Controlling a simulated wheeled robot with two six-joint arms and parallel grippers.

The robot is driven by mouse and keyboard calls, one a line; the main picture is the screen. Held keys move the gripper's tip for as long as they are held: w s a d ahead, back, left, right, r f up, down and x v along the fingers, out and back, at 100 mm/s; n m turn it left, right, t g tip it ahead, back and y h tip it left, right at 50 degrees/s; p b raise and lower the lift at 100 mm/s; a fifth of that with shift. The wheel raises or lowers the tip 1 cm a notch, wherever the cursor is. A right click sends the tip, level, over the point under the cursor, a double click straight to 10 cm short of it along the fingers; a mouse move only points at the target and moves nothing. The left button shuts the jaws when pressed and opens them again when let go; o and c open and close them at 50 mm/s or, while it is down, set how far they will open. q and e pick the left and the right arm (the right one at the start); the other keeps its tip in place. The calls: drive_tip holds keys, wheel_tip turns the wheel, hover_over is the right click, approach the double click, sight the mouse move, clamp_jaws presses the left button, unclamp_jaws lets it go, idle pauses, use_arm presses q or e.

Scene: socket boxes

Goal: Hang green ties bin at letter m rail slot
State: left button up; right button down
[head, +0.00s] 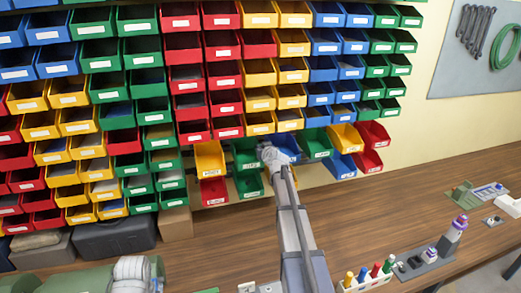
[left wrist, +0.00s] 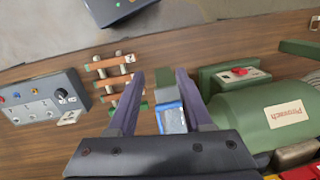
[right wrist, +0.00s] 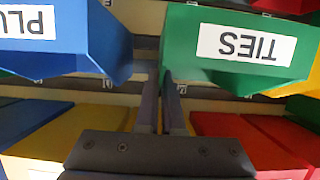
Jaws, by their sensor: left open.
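The green ties bin (right wrist: 240,45) shows upside down in the right wrist view, with a white TIES label. In the head view it is the green bin (head: 243,153) in the lower part of the wall. My right gripper (right wrist: 161,95) is nearly closed on its side wall; the contact itself is partly hidden. In the head view the right gripper (head: 268,152) is between this bin and a blue bin (head: 287,147). The rail (right wrist: 145,88) carries small tags, but their letters are too small to read. My left gripper (left wrist: 160,85) is open and empty above the bench.
A yellow bin (head: 209,158) hangs left of the green one. Several bins fill the wall above. A cardboard box (head: 176,222) stands below left. The wooden bench (head: 235,235) has free room; a marker rack (head: 367,278) stands at its front right.

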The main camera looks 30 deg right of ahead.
drive_tip(key=c, duration=1)
unclamp_jaws()
drive_tip(key=p+v, duration=0.2)
drive_tip(key=v, duration=0.6)
drive_tip(key=shift+w, duration=0.1)
